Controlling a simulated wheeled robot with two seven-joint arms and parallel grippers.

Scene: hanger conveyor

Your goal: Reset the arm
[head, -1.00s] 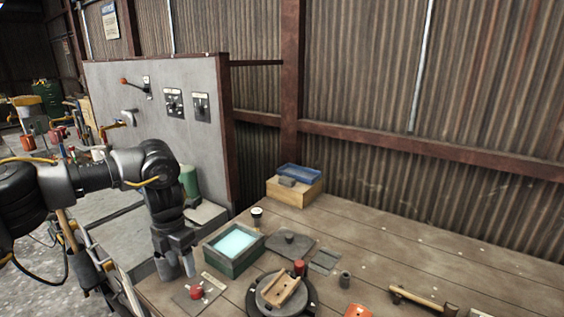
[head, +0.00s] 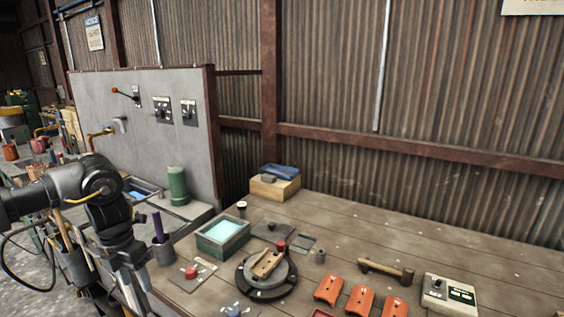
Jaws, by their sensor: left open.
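My left gripper (head: 136,290) hangs pointing down at the lower left in the head view, by the left end of the wooden workbench (head: 340,222). It is open and I see nothing between its fingers. My left arm (head: 80,180) comes in from the left edge, bent downward at its wrist. My right arm and gripper do not show.
On the bench are a green tray (head: 222,234), a round turntable (head: 268,276), a red button (head: 191,271), several orange pieces (head: 329,290), a hammer (head: 386,269) and a control box (head: 449,293). A purple-handled tool stands in a cup (head: 162,250) close to my left gripper.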

